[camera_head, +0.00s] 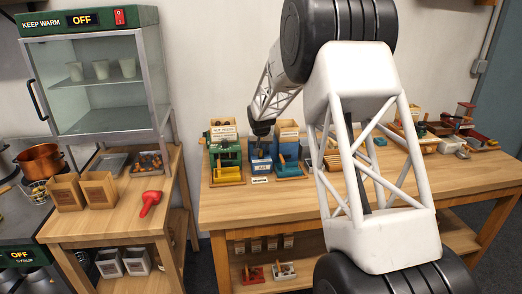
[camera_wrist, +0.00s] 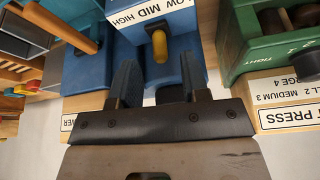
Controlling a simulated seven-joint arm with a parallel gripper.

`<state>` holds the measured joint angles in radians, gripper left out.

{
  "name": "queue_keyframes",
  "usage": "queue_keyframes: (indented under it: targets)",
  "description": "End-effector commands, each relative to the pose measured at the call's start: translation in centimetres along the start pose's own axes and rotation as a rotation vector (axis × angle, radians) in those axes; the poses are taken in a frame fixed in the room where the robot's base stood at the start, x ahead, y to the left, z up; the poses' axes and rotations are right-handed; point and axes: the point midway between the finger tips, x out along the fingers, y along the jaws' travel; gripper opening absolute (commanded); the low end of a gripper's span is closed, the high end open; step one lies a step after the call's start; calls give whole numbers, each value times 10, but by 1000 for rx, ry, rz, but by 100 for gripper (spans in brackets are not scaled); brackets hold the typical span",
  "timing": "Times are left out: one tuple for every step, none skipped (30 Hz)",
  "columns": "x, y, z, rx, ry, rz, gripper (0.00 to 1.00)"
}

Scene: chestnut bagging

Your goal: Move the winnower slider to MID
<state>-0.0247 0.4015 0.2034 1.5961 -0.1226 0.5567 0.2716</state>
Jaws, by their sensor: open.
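The blue winnower (camera_head: 260,165) stands on the wooden table in the head view. My gripper (camera_wrist: 161,75) is open. The knob lines up with the gap between the two dark fingers, just beyond the tips, with no contact visible. In the head view my gripper (camera_head: 262,130) is above the winnower.
The green nut press (camera_head: 226,153) stands close to the left of the winnower in the head view, and at the right in the wrist view (camera_wrist: 265,50). A wooden peg (camera_wrist: 70,28) juts out at the left of the wrist view. Bare table (camera_head: 250,205) lies in front.

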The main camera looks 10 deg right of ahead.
Motion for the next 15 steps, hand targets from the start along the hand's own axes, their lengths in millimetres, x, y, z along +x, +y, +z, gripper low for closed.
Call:
queue_keyframes:
  targets:
    - [-8, 0, -1, 0, 2, -1, 42]
    - [-11, 0, -1, 0, 3, -1, 42]
    - [-16, 0, 0, 0, 2, 0, 42]
    - [-19, 0, 0, 0, 1, 0, 42]
    - [-22, 0, 0, 0, 1, 0, 42]
    - [-26, 0, 0, 0, 1, 0, 42]
    - [-29, 0, 0, 0, 1, 0, 42]
    - [-32, 0, 0, 0, 2, 0, 42]
    - [-36, 0, 0, 0, 2, 0, 42]
    - [-38, 0, 0, 0, 2, 0, 42]
    - [-39, 0, 0, 0, 1, 0, 42]
    - [-41, 0, 0, 0, 1, 0, 42]
    - [-42, 0, 0, 0, 0, 0, 42]
    - [-43, 0, 0, 0, 0, 0, 42]
    - [-44, 0, 0, 0, 0, 0, 42]
